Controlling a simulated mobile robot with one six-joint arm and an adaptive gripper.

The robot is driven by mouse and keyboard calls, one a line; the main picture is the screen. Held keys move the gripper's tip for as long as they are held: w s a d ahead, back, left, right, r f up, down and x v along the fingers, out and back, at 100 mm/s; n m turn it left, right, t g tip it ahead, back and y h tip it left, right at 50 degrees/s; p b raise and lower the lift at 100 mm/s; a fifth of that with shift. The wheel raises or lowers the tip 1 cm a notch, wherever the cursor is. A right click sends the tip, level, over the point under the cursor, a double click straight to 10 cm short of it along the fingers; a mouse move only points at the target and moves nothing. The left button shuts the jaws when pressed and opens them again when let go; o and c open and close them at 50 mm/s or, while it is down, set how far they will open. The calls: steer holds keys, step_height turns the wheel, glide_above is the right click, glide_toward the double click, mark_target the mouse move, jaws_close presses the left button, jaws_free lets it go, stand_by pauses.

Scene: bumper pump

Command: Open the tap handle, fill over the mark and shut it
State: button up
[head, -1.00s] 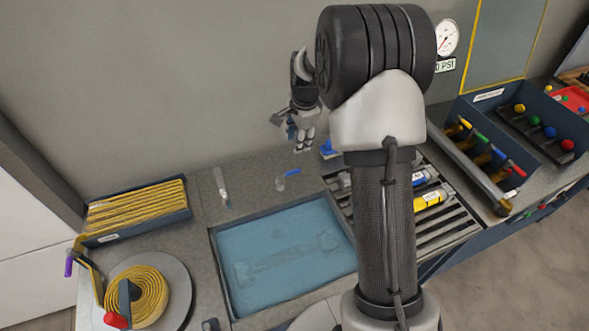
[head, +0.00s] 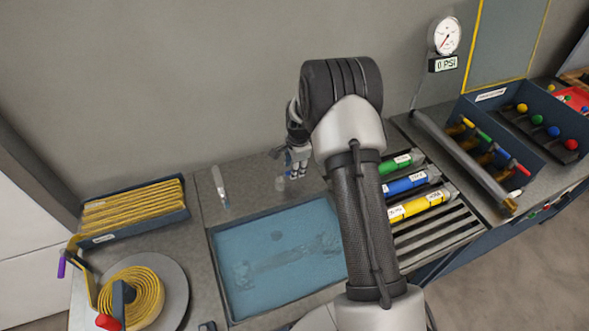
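The tap (head: 281,184) is a small grey fitting on the counter behind the basin. Its blue handle, seen earlier, is now mostly or wholly hidden by my gripper. My gripper (head: 294,175) is low over the tap's right side, with its fingers where the handle was. I cannot tell whether they touch or hold it. The basin (head: 216,268) in front holds blue-tinted water with a dark round spot and a blurred long shape in it. I cannot make out a fill mark.
A slim pale upright piece (head: 220,186) stands left of the tap. A rack (head: 450,239) holds green, blue and yellow cylinders at right. A gauge display (head: 446,64) reads 0 PSI. A yellow hose coil (head: 134,297) and a tray (head: 135,228) stand at left.

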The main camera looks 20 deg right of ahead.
steer(key=shift+w+f, duration=0.15)
steer(key=shift+f, duration=0.45)
steer(key=shift+c, duration=0.6)
jaws_close()
